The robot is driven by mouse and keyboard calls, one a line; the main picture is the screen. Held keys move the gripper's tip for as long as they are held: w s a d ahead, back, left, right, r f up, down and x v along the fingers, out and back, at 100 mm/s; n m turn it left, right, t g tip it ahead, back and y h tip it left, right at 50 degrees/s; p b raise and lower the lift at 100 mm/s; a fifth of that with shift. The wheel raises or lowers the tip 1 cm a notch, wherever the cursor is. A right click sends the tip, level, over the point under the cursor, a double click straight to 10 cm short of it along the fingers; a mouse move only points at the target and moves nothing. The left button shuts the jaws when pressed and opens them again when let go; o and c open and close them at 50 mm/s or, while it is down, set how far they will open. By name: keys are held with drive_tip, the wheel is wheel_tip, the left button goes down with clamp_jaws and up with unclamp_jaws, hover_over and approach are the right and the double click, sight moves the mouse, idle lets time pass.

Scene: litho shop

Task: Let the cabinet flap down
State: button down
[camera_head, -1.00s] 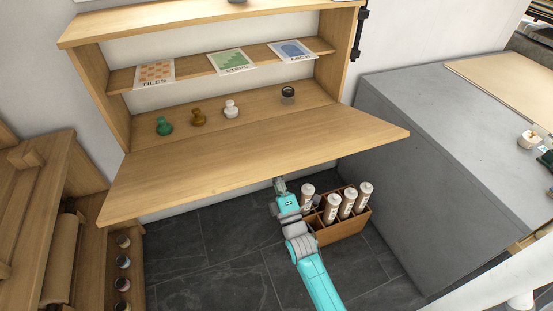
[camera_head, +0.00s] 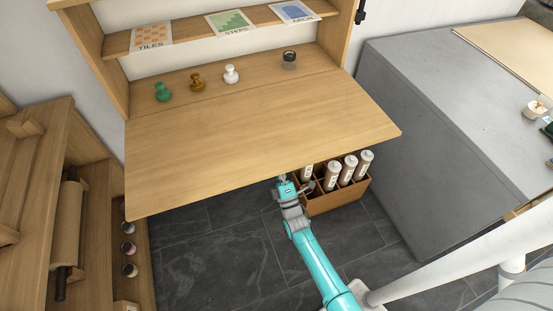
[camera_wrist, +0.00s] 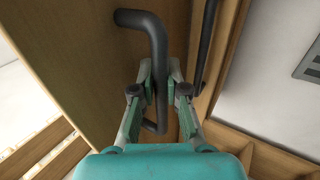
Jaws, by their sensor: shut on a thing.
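The cabinet flap (camera_head: 255,135) is a wide light-wood board, hinged along the cabinet's lower shelf and lying folded out, about level with it, in the head view. My gripper (camera_head: 283,179) is at the flap's front edge, its fingertips hidden under the board there. In the wrist view my gripper (camera_wrist: 160,85) is shut on a dark bent handle (camera_wrist: 157,60) fixed to the flap's face (camera_wrist: 90,60). The open cabinet (camera_head: 115,75) holds a green, a brown and a white stamp-like knob and a small dark-lidded jar.
A wooden crate (camera_head: 345,200) with several white bottles stands on the floor just right of my gripper. A grey counter (camera_head: 440,130) is at the right. A wooden rack (camera_head: 85,170) stands at the left.

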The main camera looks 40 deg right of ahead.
drive_tip(key=shift+s+f, duration=0.2)
drive_tip(key=shift+s, duration=0.05)
drive_tip(key=c, duration=1.3)
unclamp_jaws()
drive_tip(key=shift+o, duration=0.6)
drive_tip(key=shift+r, duration=0.15)
drive_tip(key=v, duration=1.2)
